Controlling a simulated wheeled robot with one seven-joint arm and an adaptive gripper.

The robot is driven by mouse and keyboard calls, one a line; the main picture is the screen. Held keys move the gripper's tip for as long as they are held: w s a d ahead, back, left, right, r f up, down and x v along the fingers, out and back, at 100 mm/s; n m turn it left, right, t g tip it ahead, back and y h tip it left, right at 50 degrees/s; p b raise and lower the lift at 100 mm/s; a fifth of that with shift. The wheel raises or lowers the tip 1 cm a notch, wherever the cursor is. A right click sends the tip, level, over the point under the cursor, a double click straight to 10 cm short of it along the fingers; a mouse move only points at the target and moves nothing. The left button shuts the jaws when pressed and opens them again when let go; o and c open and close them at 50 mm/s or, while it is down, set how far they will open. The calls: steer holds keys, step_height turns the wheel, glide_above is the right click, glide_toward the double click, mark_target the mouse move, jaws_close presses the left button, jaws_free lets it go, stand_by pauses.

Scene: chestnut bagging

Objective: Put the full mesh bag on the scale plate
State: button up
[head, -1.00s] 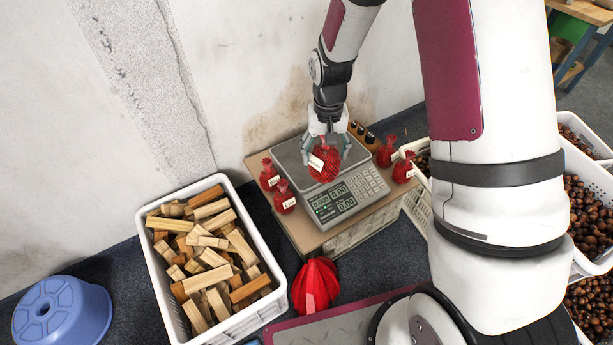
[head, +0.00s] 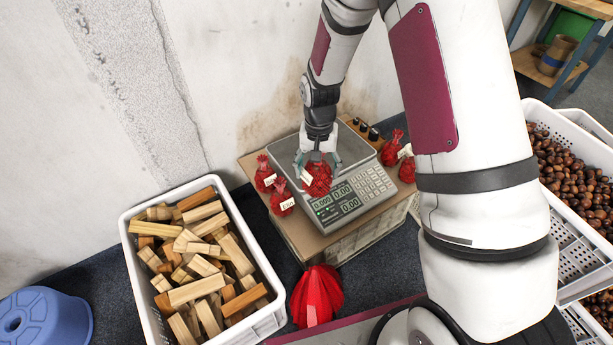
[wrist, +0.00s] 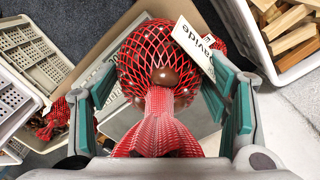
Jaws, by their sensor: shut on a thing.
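The full mesh bag (head: 318,180) is red netting with brown chestnuts inside and a white tag. My gripper (head: 318,160) is shut on it from above. In the wrist view the bag (wrist: 160,75) hangs between the green-padded fingers, its gathered neck towards the palm. The scale (head: 345,196) stands on a wooden-topped crate, its display lit with zeros. The bag is over the front part of the scale plate (head: 286,152), near the display. Whether it touches the plate cannot be told. The gripper and bag hide part of the plate.
Other red mesh bags stand left (head: 281,198) and right (head: 392,149) of the scale. A red folded object (head: 316,294) lies in front. Chestnut crates (head: 583,240) stand at right.

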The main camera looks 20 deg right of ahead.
mark_target(314, 180)
steer(key=shift+m, duration=0.5)
steer(key=f+b, duration=0.1)
steer(key=f, duration=0.1)
steer(key=f+b, duration=0.1)
steer(key=f, duration=0.1)
steer(key=w+f+b, duration=0.1)
steer(key=f+b, duration=0.1)
steer(key=shift+a, duration=0.2)
steer(key=shift+w+d+f+b, duration=0.35)
steer(key=shift+w+f+b, duration=0.6)
steer(key=shift+w, duration=1.7)
steer(key=shift+w+d+f+b, duration=0.35)
steer(key=shift+w+f+b, duration=0.6)
steer(key=shift+w, duration=1.75)
steer(key=shift+w+d+f+b, duration=0.35)
steer(key=shift+w+f+b, duration=0.6)
steer(key=shift+w, duration=1.7)
steer(key=shift+r+b, duration=0.2)
steer(key=shift+b, duration=0.1)
steer(key=o, duration=1.3)
steer(key=shift+o, duration=0.2)
